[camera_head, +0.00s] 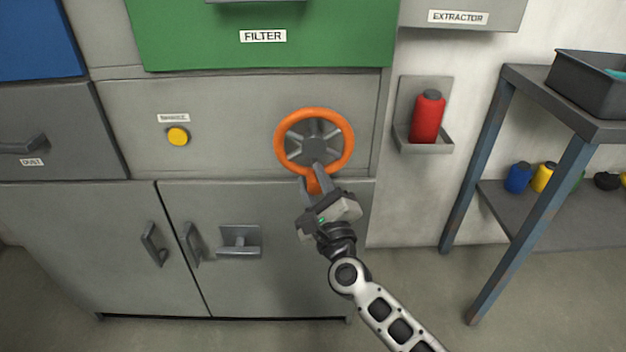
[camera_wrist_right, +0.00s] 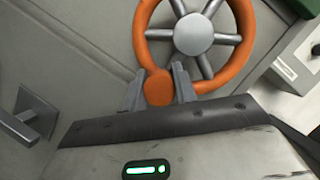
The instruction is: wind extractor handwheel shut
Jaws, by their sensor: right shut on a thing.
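The handwheel (camera_head: 347,141) has an orange rim and grey spokes and hub. It is mounted on the grey cabinet panel below the green FILTER box. It also shows in the right wrist view (camera_wrist_right: 241,65). An orange knob (camera_wrist_right: 158,88) sits at the rim, at the wheel's lower edge in the head view. My right gripper (camera_head: 314,183) reaches it from below, and its two fingers (camera_wrist_right: 158,90) are shut on the knob, one on each side. My left gripper is not in view.
An EXTRACTOR label (camera_head: 457,17) is on a grey box at the upper right. A red bottle (camera_head: 428,117) stands in a wall holder right of the wheel. A yellow button (camera_head: 178,136) is left of it. Cabinet handles (camera_head: 240,241) project below. A table (camera_head: 575,112) stands at the right.

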